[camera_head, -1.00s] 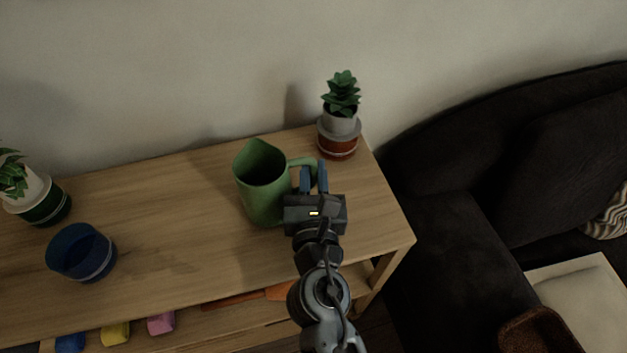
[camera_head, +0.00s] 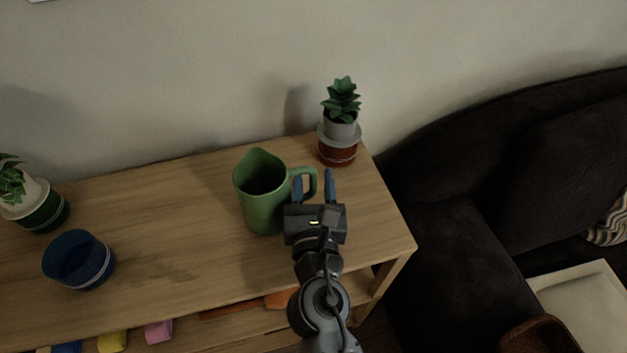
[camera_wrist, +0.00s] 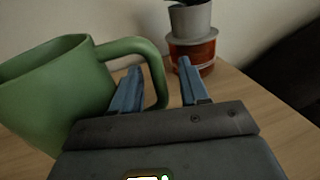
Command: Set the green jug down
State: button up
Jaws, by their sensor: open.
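The green jug (camera_head: 264,199) stands upright on the wooden shelf unit's top (camera_head: 180,227), with its handle toward the right. My gripper (camera_head: 313,186) is open beside the handle, with its blue fingers apart. In the wrist view the jug (camera_wrist: 52,97) fills the left side, and its handle loops close to the left finger of my gripper (camera_wrist: 158,84). The left finger overlaps the handle in that view; I cannot tell whether they touch. Nothing is held between the fingers.
A potted succulent in a grey and red-brown pot (camera_head: 338,146) stands behind my gripper. A blue bowl (camera_head: 79,260) and another potted plant (camera_head: 35,205) stand at the left. A dark sofa (camera_head: 460,210) is to the right. The top is clear between bowl and jug.

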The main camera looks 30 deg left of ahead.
jog(key=shift+r, duration=0.2)
jog(key=v, duration=1.2)
jog(key=shift+b, duration=0.35)
jog(key=s+d+f+m+h, duration=0.2)
jog(key=s+d+m, duration=0.2)
jog(key=d+m, duration=0.6)
jog(key=s+d+f+m+h, duration=0.2)
jog(key=s+d+m, duration=0.1)
jog(key=d+m, duration=0.65)
jog(key=s+d+r+m+h, duration=0.3)
jog(key=s+d+m, duration=0.4)
jog(key=m, duration=0.5)
jog(key=s+d+r+m+h, duration=0.3)
jog(key=s+d+r+m, duration=0.3)
jog(key=m, duration=0.5)
jog(key=s+d, duration=0.1)
jog(key=d, duration=0.1)
jog(key=shift+d+r+m, duration=0.3)
jog(key=shift+r+m, duration=0.05)
